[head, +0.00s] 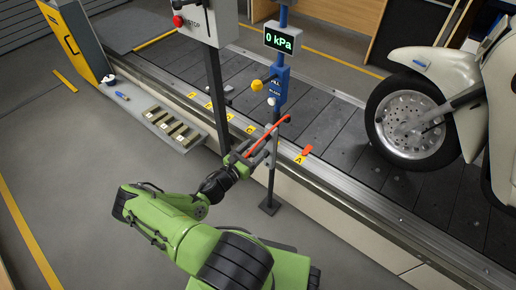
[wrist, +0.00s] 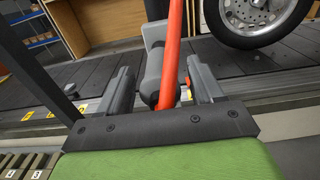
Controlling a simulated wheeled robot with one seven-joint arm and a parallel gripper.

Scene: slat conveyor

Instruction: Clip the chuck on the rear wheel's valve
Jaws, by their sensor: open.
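My gripper (head: 257,150) is open beside the blue inflator post (head: 279,95). In the wrist view its two grey fingers (wrist: 162,88) stand apart on either side of a grey cylindrical part (wrist: 152,76), which looks like the chuck. An orange-red hose (wrist: 171,50) runs beside this part; it also shows in the head view (head: 270,131), slanting from the post down to my gripper. I cannot tell whether the fingers touch the part. A motorcycle wheel (head: 379,115) with a perforated disc is at the right; whether it is the rear one is unclear. Its valve is too small to make out.
A dark pole with a stop box (head: 206,20) stands left of the post. The slat conveyor (head: 335,125) runs behind. The grey floor at left is mostly clear.

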